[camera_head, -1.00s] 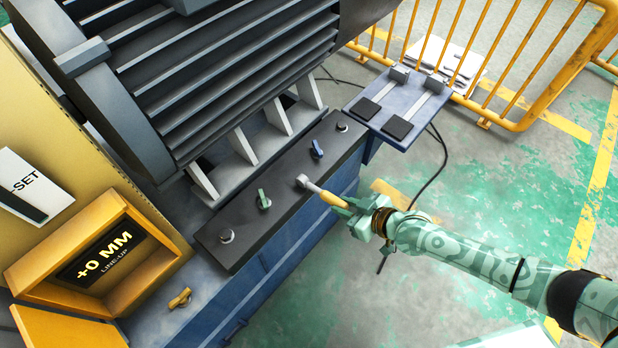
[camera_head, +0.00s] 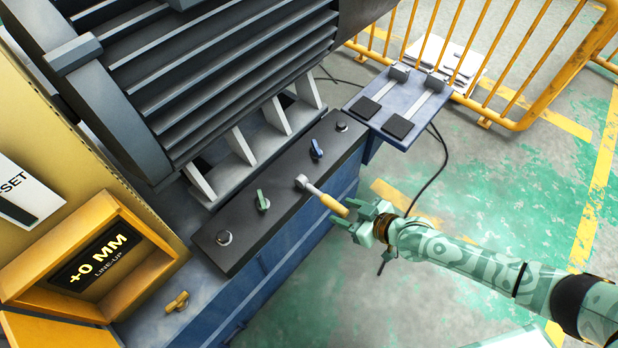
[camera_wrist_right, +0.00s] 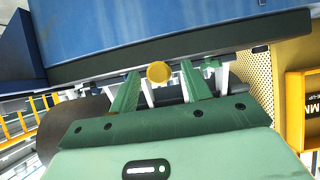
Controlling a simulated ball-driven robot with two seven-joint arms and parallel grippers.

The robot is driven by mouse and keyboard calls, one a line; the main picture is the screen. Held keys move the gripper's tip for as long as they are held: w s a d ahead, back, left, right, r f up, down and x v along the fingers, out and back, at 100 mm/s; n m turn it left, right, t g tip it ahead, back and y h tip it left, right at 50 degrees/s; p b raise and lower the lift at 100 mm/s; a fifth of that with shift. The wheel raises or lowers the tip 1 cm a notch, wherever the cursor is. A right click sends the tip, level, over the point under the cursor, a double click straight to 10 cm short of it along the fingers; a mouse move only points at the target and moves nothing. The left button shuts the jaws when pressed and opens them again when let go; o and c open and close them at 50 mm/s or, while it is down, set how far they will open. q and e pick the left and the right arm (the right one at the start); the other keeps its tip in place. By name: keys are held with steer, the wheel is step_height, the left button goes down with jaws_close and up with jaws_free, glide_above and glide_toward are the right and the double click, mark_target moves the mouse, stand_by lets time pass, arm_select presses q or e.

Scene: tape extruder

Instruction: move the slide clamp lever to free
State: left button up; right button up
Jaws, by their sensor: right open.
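The slide clamp lever has a grey shaft and a yellow handle (camera_head: 333,204). It juts from the dark strip on the blue machine base, pointing right and toward the front. My right gripper (camera_head: 347,212) is open at the handle's outer end. In the right wrist view the round yellow handle end (camera_wrist_right: 158,72) shows between the two green fingers (camera_wrist_right: 160,84), with a gap on each side. My left gripper is not in view.
A green knob (camera_head: 263,201), a blue knob (camera_head: 316,149) and round grey buttons sit along the same dark strip (camera_head: 275,213). A yellow display box (camera_head: 95,265) stands at the left. A blue side table (camera_head: 395,108) and yellow railing are behind. Floor to the right is open.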

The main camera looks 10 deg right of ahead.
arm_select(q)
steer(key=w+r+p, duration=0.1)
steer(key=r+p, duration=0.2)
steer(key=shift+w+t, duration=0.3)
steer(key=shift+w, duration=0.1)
arm_select(e)
steer(key=v, duration=0.6)
steer(key=shift+s+d+r, duration=0.2)
steer(key=shift+r, duration=0.05)
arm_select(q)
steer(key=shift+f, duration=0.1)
